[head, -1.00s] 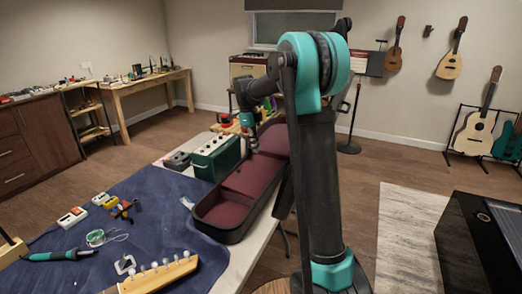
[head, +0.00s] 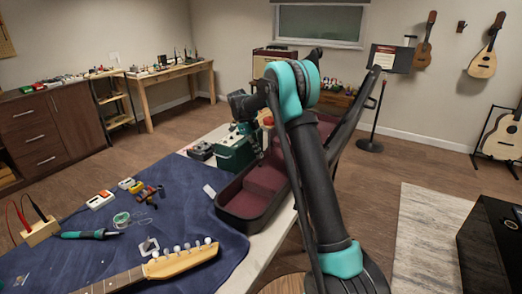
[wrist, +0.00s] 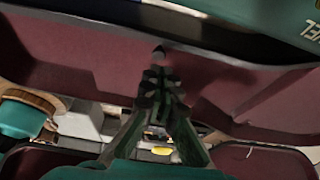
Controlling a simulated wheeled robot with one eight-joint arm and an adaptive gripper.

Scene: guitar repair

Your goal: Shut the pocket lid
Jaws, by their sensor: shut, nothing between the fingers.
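The open case (head: 232,212) with a black shell and maroon lining lies on the table, its big lid (head: 362,110) standing up at the right. A raised maroon section (head: 266,178) sits inside the case; I cannot tell whether it is the pocket lid. In the wrist view, my gripper (wrist: 160,76) has its dark fingertips together, in front of a broad maroon-lined panel (wrist: 75,52). I cannot tell whether they touch it. In the head view, my gripper is low at the case's far part, partly hidden by my arm.
A green amplifier box (head: 236,154) stands close to the case's left side. A blue mat (head: 120,215) holds a guitar neck (head: 165,266), a soldering iron (head: 92,235) and small tools. Part of the case is hidden behind my arm.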

